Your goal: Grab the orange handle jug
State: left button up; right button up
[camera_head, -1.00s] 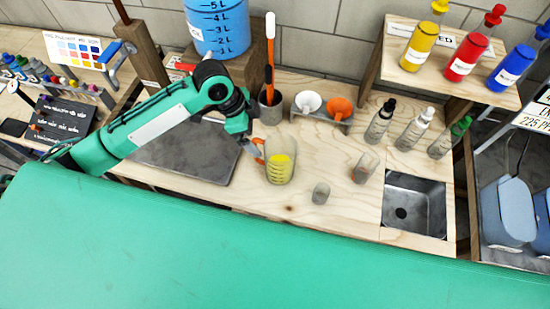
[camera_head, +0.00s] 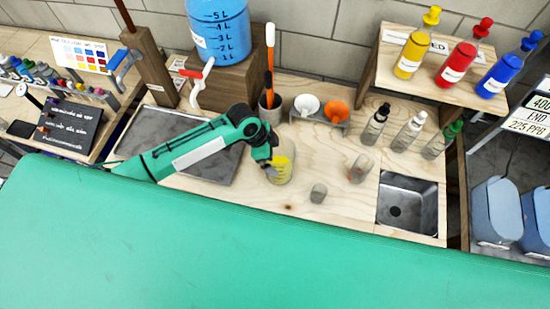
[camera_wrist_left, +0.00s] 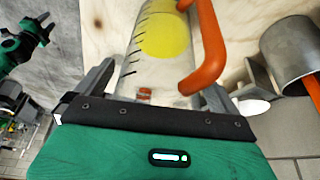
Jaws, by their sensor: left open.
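The clear jug (camera_head: 286,168) with yellow liquid stands upright on the wooden counter. My left gripper (camera_head: 272,171) is at the jug's left side and hides its orange handle in the head view. In the left wrist view the jug (camera_wrist_left: 150,70) and its orange handle (camera_wrist_left: 208,45) lie between the two spread fingers of my left gripper (camera_wrist_left: 158,85). The fingers are open; whether either touches the jug is unclear. A green arm, apparently mine, with the right gripper (camera_wrist_left: 42,28) shows small at the upper left there; its jaw state is unclear.
A grey cup (camera_head: 270,112) with an orange-handled tool stands behind the jug. Small beakers (camera_head: 319,193) (camera_head: 360,168) stand to its right, near the sink (camera_head: 408,203). White and orange funnels (camera_head: 335,110) sit behind. A dark slab (camera_head: 215,165) lies to the left.

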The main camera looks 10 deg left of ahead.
pick_arm(q)
jog(key=shift+f, duration=0.1)
jog(key=shift+c, duration=0.4)
jog(key=c, duration=1.4)
jog(key=shift+c, duration=0.4)
jog(key=shift+r, duration=0.2)
